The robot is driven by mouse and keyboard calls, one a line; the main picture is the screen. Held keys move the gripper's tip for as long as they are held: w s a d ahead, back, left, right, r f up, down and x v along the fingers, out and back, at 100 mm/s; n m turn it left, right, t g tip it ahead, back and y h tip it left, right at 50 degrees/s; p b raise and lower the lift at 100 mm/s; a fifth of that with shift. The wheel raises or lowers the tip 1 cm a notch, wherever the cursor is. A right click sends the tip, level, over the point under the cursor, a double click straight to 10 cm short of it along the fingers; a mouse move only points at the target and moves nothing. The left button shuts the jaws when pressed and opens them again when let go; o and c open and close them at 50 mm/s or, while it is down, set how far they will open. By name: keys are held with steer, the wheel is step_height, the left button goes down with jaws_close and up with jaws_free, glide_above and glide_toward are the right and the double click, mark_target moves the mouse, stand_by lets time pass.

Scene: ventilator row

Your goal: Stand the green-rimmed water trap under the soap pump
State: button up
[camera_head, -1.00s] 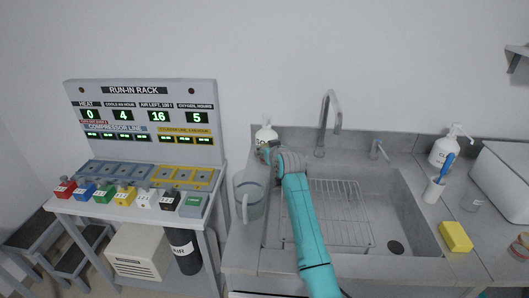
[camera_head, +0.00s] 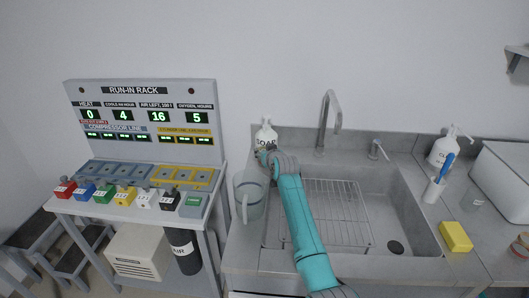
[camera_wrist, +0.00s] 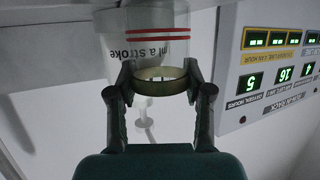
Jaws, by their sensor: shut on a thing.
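My gripper (camera_wrist: 160,80) is shut on a ring-shaped olive-green rim in the wrist view, which I take to be the green-rimmed water trap (camera_wrist: 160,87). Its clear cup is hard to make out. A white soap pump bottle (camera_wrist: 165,50) with red lines and the words "ml a stroke" stands right behind the rim in that view. In the head view the soap pump (camera_head: 266,136) is at the back left of the sink. My gripper (camera_head: 264,156) is just in front of its lower part and hides the trap. I cannot tell whether the trap touches the bottle or counter.
A clear jug (camera_head: 249,196) stands just left of my forearm. The sink (camera_head: 385,205) with a wire rack and the tap (camera_head: 329,122) lie to the right. A second pump bottle (camera_head: 441,152), a brush cup (camera_head: 434,190) and a yellow sponge (camera_head: 456,236) are farther right.

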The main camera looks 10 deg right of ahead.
steer(key=shift+f, duration=0.15)
steer(key=o, duration=1.1)
steer(key=shift+r, duration=0.2)
steer(key=v, duration=1.2)
